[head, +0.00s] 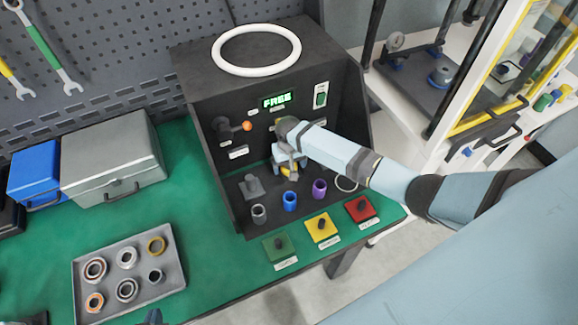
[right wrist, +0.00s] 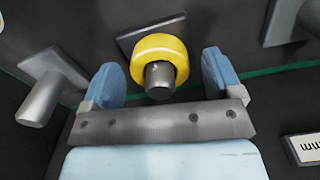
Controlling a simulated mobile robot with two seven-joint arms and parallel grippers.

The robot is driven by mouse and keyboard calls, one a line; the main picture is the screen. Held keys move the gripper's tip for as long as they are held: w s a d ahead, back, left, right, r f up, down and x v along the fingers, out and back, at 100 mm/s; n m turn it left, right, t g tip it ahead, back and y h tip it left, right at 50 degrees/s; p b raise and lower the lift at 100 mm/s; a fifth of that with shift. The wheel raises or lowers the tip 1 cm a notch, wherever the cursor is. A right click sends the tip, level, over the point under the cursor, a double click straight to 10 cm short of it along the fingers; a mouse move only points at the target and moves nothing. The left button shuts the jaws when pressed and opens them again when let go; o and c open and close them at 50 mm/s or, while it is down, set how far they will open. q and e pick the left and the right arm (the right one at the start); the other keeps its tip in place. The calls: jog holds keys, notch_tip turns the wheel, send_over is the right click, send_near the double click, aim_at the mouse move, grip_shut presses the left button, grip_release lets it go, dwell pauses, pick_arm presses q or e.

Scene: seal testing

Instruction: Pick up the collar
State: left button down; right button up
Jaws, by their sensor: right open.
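A yellow collar (right wrist: 160,58) sits around a short grey peg that sticks out of the dark panel. In the head view a bit of the yellow collar (head: 291,173) shows below my right gripper (head: 289,163), which covers much of it. In the right wrist view my right gripper (right wrist: 170,78) is open, with one blue finger on each side of the collar and gaps between them. My left gripper (head: 152,318) shows only as a small dark part at the bottom edge, and its jaws cannot be made out.
Grey, blue (head: 290,201) and purple (head: 319,188) rings stand in front on the dark fixture. Green, yellow and red blocks with knobs line the bench edge. A tray (head: 178,258) of rings lies left. A bare peg (right wrist: 40,98) is left of the collar.

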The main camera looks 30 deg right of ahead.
jog(key=shift+f, duration=0.35)
jog(key=shift+r, duration=0.1)
jog(key=c, duration=1.3)
